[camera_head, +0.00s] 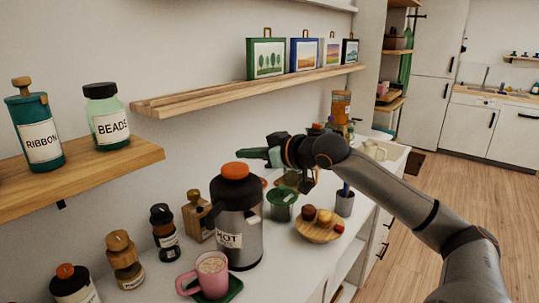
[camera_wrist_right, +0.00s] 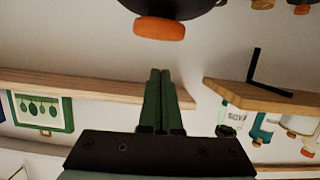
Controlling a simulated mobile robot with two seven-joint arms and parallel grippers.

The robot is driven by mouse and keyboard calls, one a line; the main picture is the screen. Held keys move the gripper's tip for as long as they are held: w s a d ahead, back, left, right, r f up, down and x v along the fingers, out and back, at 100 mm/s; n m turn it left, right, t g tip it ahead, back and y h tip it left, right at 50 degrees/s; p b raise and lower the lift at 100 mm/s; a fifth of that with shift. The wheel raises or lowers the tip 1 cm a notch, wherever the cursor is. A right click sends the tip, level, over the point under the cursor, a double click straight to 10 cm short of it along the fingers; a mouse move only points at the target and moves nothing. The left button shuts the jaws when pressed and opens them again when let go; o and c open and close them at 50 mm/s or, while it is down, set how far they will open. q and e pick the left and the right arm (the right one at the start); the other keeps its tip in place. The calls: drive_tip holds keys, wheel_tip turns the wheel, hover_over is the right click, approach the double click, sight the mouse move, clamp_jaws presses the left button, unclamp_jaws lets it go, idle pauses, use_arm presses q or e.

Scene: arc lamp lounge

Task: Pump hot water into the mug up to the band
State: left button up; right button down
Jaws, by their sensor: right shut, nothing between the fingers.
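A dark grey flask labelled HOT (camera_head: 233,225) stands on the counter with an orange pump top (camera_head: 236,171). An orange part of it (camera_wrist_right: 158,28) also shows at the top of the right wrist view. A pink mug (camera_head: 190,279) stands upright on a green coaster (camera_head: 236,286) at the flask's front left. The mug's inside looks pale; its fill level and band cannot be told. My right gripper (camera_head: 240,153) is shut and empty, behind and above the pump top, apparently clear of it. Its green fingers meet in the wrist view (camera_wrist_right: 160,73). My left gripper is out of view.
Jars and grinders (camera_head: 124,259) stand left of the flask. A green pot (camera_head: 281,207) and a round wooden board (camera_head: 318,231) with small foods stand to its right. A wall shelf with pictures (camera_head: 250,92) runs above my right gripper.

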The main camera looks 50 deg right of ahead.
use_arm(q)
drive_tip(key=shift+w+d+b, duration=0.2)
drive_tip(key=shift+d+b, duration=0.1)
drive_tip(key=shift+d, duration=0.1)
use_arm(e)
drive_tip(key=v, duration=0.6)
drive_tip(key=shift+s, duration=0.3)
drive_tip(key=shift+r, duration=0.15)
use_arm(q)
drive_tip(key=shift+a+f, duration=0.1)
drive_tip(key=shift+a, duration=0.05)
use_arm(e)
drive_tip(key=shift+d, duration=0.1)
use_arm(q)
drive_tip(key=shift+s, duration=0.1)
